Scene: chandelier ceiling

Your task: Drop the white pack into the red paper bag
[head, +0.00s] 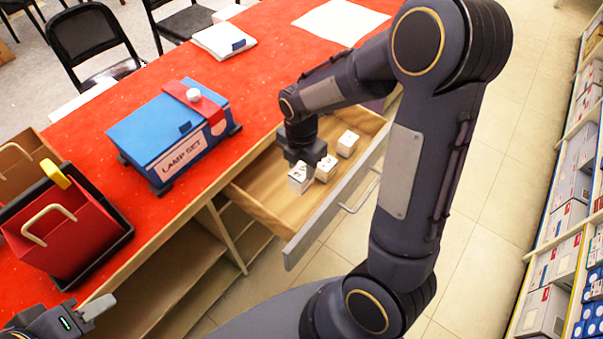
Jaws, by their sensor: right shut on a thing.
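My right gripper (303,166) reaches down into the open wooden drawer (262,200) and is shut on a small white pack (299,182). Part of that pack is hidden by the gripper. Two more white packs, one close by (326,170) and one farther back (347,144), sit in the drawer. The red paper bag (75,245) with pale loop handles stands in a black tray (122,238) at the left of the red counter. My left gripper (92,312) is at the lower left, below the bag; its finger opening is not clear.
A blue lamp set box (155,130) stands on the red counter (255,75) between bag and drawer. A yellow object (55,174) shows at the bag's rim. A white stack (224,40) and a white sheet (340,20) lie farther back. Stocked shelves (560,260) line the right.

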